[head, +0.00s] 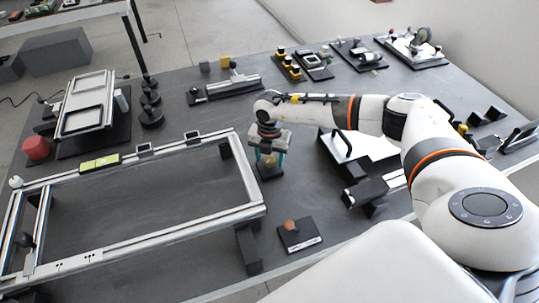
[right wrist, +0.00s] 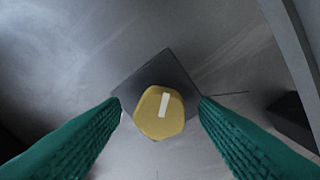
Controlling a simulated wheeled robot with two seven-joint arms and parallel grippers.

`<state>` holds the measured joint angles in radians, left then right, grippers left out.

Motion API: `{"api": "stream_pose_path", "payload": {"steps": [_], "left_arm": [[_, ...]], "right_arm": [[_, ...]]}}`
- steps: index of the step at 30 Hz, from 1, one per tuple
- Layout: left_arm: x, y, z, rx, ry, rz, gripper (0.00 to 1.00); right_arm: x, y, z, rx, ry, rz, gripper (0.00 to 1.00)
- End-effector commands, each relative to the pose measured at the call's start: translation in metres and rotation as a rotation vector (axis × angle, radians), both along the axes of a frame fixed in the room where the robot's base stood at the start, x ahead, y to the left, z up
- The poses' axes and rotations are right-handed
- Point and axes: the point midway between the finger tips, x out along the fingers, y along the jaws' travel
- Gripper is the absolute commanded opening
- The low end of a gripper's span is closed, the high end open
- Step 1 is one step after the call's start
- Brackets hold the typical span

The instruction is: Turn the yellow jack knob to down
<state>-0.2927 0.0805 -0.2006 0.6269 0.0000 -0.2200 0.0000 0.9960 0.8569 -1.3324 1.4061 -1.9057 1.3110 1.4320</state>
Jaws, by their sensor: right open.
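The yellow jack knob (right wrist: 150,122) sits on a dark square base in the right wrist view. A white bar marks its top face, nearly upright in that picture with a slight lean to the right. In the head view the knob (head: 269,160) shows partly below my right gripper (head: 270,155), on its dark base (head: 268,174). My right gripper points down over the knob. Its green fingers are open, one on each side of the knob in the right wrist view (right wrist: 160,102), with visible gaps. My left gripper is not in view.
A large metal frame (head: 190,223) lies just left of the knob. A small dark plate with an orange-brown knob (head: 290,226) stands nearer. A white panel (head: 362,146) and black blocks are to the right. Other fixtures line the table's far edge.

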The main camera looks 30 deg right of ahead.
Motion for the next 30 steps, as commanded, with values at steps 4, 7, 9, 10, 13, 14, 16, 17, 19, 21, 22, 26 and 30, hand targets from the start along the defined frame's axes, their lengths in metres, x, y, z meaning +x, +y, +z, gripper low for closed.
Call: {"api": "stream_pose_path", "payload": {"steps": [4,7,9,10,13,14,16,17,19,21,22,26,30], "left_arm": [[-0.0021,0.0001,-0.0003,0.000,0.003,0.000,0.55],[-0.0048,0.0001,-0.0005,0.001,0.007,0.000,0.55],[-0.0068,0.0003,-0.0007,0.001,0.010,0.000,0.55],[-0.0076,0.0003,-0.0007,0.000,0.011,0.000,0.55],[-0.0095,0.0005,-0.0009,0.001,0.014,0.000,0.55],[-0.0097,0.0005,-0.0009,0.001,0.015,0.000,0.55],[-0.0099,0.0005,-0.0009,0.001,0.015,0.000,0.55],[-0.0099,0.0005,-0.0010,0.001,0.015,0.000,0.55],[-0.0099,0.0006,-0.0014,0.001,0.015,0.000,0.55],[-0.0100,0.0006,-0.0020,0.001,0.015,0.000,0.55],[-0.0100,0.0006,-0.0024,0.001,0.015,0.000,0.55],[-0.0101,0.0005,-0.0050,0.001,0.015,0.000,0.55],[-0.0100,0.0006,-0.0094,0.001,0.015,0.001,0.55]], "right_arm": [[0.0000,0.0000,-0.0006,0.000,0.000,0.000,0.55],[0.0000,0.0000,-0.0004,0.000,0.000,0.000,0.52],[0.0001,-0.0001,-0.0003,0.000,0.000,0.000,0.41],[0.0001,-0.0001,-0.0003,0.000,0.000,0.000,0.36],[0.0001,-0.0001,-0.0001,0.000,0.000,0.000,0.19],[0.0001,-0.0001,-0.0001,0.000,0.000,0.000,0.15],[0.0001,-0.0002,0.0000,0.000,0.000,0.000,0.11],[0.0001,-0.0002,0.0000,0.000,0.000,0.000,0.11],[0.0001,-0.0002,-0.0001,0.000,0.000,0.004,0.11],[0.0002,-0.0002,-0.0002,0.000,0.000,0.014,0.11],[0.0003,-0.0002,-0.0002,0.000,0.000,0.021,0.11],[0.0004,-0.0003,-0.0007,-0.001,-0.001,0.069,0.11],[0.0004,-0.0005,-0.0013,-0.001,0.000,0.155,0.11]]}}
